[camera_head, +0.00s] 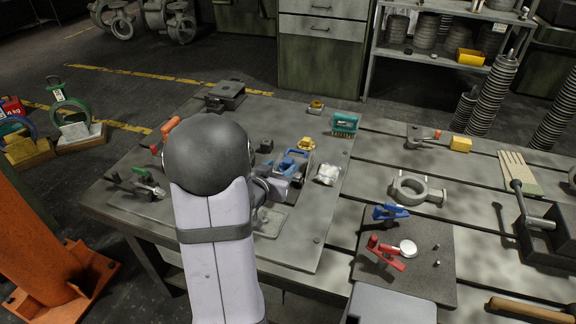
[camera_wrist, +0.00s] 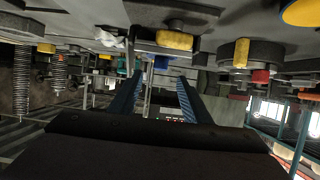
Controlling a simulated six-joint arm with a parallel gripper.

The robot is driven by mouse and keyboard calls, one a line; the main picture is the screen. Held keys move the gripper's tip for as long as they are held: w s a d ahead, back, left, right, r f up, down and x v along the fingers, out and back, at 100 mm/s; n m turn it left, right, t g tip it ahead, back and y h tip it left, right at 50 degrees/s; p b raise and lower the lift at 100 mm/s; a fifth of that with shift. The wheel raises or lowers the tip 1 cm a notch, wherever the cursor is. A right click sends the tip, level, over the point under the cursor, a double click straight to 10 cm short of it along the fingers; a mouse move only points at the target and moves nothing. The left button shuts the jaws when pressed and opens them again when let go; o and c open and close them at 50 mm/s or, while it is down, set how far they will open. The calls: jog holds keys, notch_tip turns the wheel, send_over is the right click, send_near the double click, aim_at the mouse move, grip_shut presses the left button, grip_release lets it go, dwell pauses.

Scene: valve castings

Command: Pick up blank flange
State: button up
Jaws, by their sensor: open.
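I cannot tell for certain which thing is the blank flange. A pale, round, solid-looking disc (camera_head: 408,248) lies on the dark plate (camera_head: 430,275) beside a red-handled clamp (camera_head: 384,253), right of my arm. My gripper shows in the wrist view (camera_wrist: 156,86) with two dark blue fingers spread apart. I see nothing held between them. In the head view my arm's rounded link hides much of the area around the gripper. The wrist picture appears upside down, with the bench top along its upper edge.
A blue-handled clamp (camera_head: 390,212) stands behind the red one. A ring-shaped casting (camera_head: 408,189) lies farther back. A teal box (camera_head: 345,123) stands at the back. Slotted bench top between them is partly clear.

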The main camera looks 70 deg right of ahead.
aim_at(287, 162)
jog(key=shift+x, duration=3.2)
jog(key=shift+f, duration=0.1)
jog(key=shift+a, duration=0.1)
grip_shut()
